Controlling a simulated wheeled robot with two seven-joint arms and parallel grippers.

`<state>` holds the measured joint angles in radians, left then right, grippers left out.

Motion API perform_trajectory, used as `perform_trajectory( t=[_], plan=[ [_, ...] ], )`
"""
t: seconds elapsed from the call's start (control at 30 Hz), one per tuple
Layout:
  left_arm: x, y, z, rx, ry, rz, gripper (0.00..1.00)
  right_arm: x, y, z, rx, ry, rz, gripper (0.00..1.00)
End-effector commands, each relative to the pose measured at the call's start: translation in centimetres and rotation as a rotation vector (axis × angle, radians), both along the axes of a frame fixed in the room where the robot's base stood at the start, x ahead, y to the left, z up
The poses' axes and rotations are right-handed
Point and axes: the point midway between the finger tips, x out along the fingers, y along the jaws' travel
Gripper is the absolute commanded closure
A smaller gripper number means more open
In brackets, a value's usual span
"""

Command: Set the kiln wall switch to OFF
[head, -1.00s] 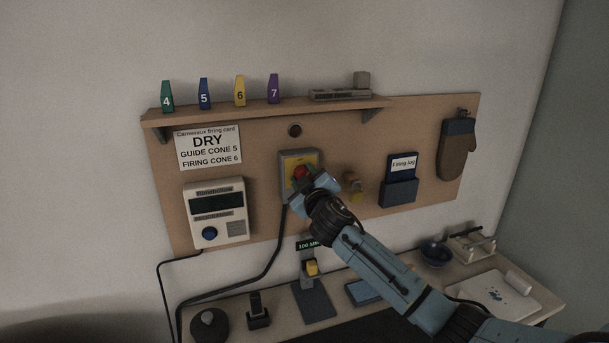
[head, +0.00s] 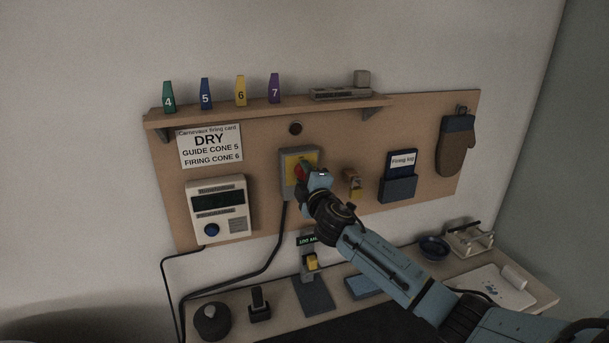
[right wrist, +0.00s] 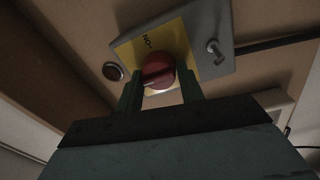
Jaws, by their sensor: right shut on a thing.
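The kiln wall switch (head: 288,163) is a grey box with a yellow plate and a red rotary knob (head: 301,172), mounted on the brown board. My right gripper (head: 309,176) is at the knob and covers part of it in the head view. In the right wrist view, the red knob (right wrist: 158,72) sits between the two fingers of my right gripper (right wrist: 160,90), which is shut on it. A dark "ON" mark (right wrist: 147,43) shows on the yellow plate. No OFF mark can be made out. My left gripper is not in view.
A controller (head: 218,208) with a blue button hangs left of the switch. A key-like yellow fitting (head: 353,184) and a firing log holder (head: 399,188) are to the right. A shelf (head: 270,109) with numbered cones is above. A workbench (head: 275,325) lies below.

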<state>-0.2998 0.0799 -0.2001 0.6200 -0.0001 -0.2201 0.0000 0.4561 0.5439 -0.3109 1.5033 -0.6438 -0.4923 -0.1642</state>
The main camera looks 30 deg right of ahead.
Motion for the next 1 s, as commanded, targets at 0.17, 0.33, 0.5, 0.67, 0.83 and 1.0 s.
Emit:
perform_trajectory(
  t=[0.17,0.33,0.5,0.67,0.83,1.0],
  plan=[
    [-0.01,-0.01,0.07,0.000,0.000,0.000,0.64,-0.02,0.05,-0.18,-0.018,0.007,0.001,0.85],
    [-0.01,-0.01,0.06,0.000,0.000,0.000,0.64,-0.03,0.05,-0.20,-0.021,0.008,0.001,0.85],
    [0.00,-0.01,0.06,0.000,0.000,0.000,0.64,-0.03,0.05,-0.21,-0.020,0.008,0.000,0.85],
    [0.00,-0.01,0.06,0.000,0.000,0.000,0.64,-0.02,0.04,-0.16,-0.019,0.006,0.000,0.43],
    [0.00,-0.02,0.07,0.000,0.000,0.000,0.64,-0.01,0.02,-0.10,-0.018,0.006,0.000,0.41],
    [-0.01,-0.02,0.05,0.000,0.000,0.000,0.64,-0.18,0.05,-0.10,-0.017,0.005,0.000,0.41]
  ],
)
